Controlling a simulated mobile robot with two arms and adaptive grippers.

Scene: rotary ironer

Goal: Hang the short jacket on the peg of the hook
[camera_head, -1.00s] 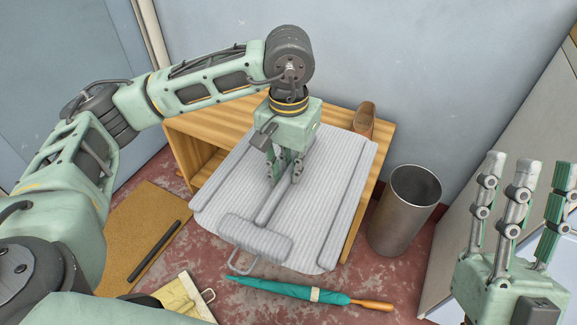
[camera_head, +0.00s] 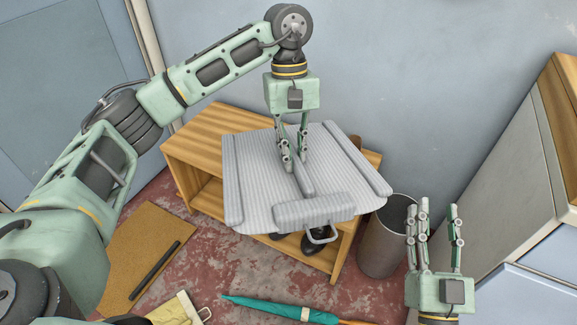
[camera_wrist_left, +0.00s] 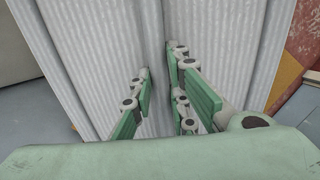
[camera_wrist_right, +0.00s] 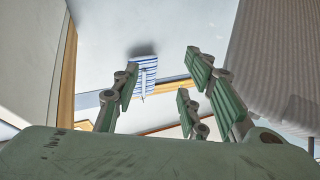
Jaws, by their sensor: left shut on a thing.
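My left gripper (camera_head: 293,165) points down and is shut on the middle ridge, holding the jacket tilted above the wooden bench. The left wrist view shows its fingers (camera_wrist_left: 160,90) on either side of the ridge. My right gripper (camera_head: 434,212) points up, open and empty, right of the jacket. The right wrist view shows a blue-and-white striped thing (camera_wrist_right: 147,68); I cannot tell whether it is the hook.
The wooden bench (camera_head: 192,150) stands by the wall, with dark shoes (camera_head: 316,244) partly hidden under the jacket. A metal bin (camera_head: 380,240) stands at its right. A green umbrella (camera_head: 262,307), a cork mat (camera_head: 135,245) with a dark bar (camera_head: 154,270) and a yellow item (camera_head: 177,310) lie on the floor.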

